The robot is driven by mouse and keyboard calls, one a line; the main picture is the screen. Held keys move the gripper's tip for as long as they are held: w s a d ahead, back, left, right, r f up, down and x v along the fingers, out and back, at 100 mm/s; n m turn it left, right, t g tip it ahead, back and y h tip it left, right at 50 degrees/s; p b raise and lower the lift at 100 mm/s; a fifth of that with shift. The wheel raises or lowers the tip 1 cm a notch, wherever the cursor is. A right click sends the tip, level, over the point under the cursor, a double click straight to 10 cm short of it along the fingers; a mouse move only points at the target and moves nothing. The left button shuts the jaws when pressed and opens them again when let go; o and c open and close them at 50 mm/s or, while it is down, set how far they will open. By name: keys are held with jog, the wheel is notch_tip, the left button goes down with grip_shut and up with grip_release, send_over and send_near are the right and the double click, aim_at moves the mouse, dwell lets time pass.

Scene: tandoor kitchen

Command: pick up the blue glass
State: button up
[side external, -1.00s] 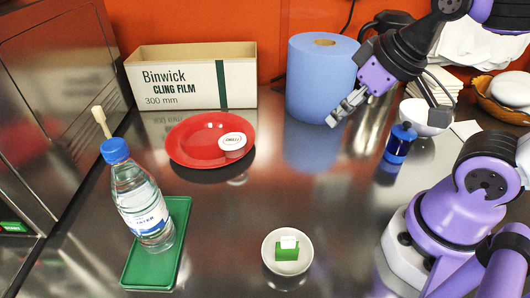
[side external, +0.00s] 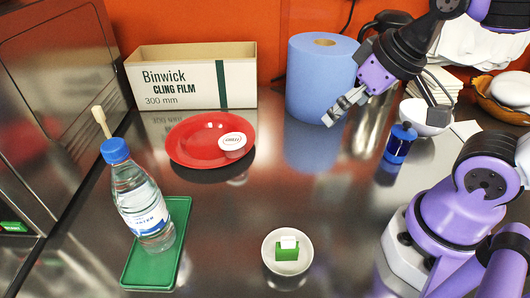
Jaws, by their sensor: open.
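The blue glass (side external: 399,145) stands upright on the steel counter at the right, in front of a white bowl. It is small and deep blue with a lighter band. My gripper (side external: 385,113) is open and empty, above and behind-left of the glass in the picture. One silver finger points down-left in front of the blue paper roll, and the other, dark finger reaches down beside the white bowl. I see no contact between my gripper and the glass.
A steel tumbler (side external: 370,128) stands just left of the glass. The white bowl (side external: 422,117) and blue paper roll (side external: 318,85) are close by. A red plate (side external: 185,140), water bottle (side external: 140,200), green tray (side external: 150,272) and small white dish (side external: 287,268) lie farther off. The middle counter is clear.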

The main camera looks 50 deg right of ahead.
jog(key=d+m+g+h, duration=0.1)
jog(key=d+m, duration=0.3)
jog(key=m, duration=0.2)
jog(key=m+g, duration=0.4)
jog(key=m, duration=2)
send_near(409, 123)
jog(key=shift+y, duration=0.4)
jog(key=f, duration=0.3)
jog(key=w+f, duration=0.1)
jog(key=f, duration=0.1)
jog(key=shift+d, duration=0.2)
jog(key=shift+m+g, duration=0.3)
jog(key=shift+m, duration=0.3)
jog(key=f, duration=0.4)
jog(key=shift+s+d+f, duration=0.2)
jog(key=shift+s+f, duration=0.05)
jog(key=shift+f, duration=0.05)
notch_tip(409, 123, down, 6)
jog(key=shift+w, duration=0.1)
jog(key=c, duration=1.3)
